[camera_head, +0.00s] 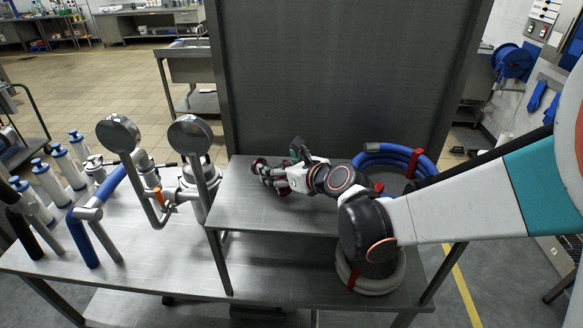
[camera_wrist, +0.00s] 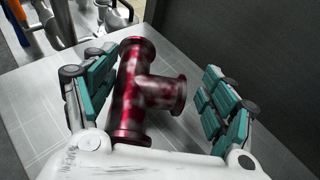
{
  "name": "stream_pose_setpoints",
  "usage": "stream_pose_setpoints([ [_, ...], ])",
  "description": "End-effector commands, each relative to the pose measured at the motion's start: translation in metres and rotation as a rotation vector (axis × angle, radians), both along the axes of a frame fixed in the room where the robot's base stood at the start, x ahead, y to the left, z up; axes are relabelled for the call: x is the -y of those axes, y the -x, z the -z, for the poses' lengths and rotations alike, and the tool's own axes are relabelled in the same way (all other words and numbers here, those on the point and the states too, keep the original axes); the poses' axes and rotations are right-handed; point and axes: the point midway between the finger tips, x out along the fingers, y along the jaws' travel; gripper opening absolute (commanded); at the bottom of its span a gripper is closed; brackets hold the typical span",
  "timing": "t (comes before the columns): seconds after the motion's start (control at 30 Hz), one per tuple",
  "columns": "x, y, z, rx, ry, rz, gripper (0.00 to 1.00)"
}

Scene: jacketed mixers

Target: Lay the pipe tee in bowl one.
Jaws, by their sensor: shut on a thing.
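The pipe tee (camera_wrist: 133,92) is dark glossy red with flanged ends. In the wrist view it lies between the teal finger pads of my gripper (camera_wrist: 160,80), close to the left pads, with its side branch toward the right pads. My gripper (camera_head: 268,174) is shut on the tee, low over the raised steel shelf. In the head view only a small reddish part of the tee (camera_head: 259,165) shows. Two steel mixers with round heads stand to the left, the nearer one (camera_head: 195,178) beside the shelf. I cannot tell which holds bowl one, and no bowl interior shows.
The raised steel shelf (camera_head: 235,205) is mostly bare. A blue hose coil (camera_head: 400,153) lies at its right end. Blue-handled pipes (camera_head: 82,240) and white-and-blue cylinders (camera_head: 68,165) stand on the left of the bench. A dark panel (camera_head: 345,70) rises behind.

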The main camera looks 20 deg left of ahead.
Motion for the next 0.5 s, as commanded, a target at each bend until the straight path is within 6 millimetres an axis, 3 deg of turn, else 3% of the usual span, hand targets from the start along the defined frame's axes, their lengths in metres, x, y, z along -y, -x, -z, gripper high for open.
stream_pose_setpoints([
  [0.03,0.000,0.000,0.012,0.000,0.000,0.000,0.33],
  [0.13,0.000,0.000,0.024,0.001,-0.001,0.000,0.33],
  [0.5,0.000,0.000,0.026,0.001,-0.001,0.000,0.33],
])
